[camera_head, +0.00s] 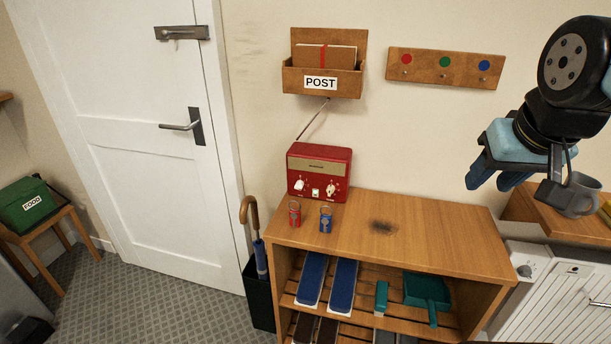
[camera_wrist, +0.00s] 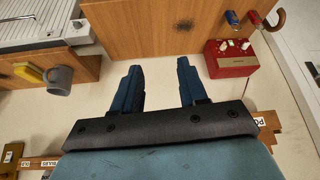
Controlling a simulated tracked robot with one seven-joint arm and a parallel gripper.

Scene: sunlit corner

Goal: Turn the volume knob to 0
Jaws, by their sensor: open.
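A red radio (camera_head: 319,172) stands on the left part of a wooden shoe cabinet (camera_head: 440,225), against the wall. Its front carries a white knob on the left (camera_head: 299,184) and another on the right (camera_head: 332,187). I cannot tell which is the volume knob or where either points. My gripper (camera_head: 494,183) is in the air at the right, well apart from the radio. In the wrist view my gripper (camera_wrist: 161,78) has its two blue fingers spread with nothing between them. The radio (camera_wrist: 230,60) shows there upside down at upper right.
A grey mug (camera_head: 577,193) is near my gripper. The cabinet top right of the cans is clear, with a dark stain.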

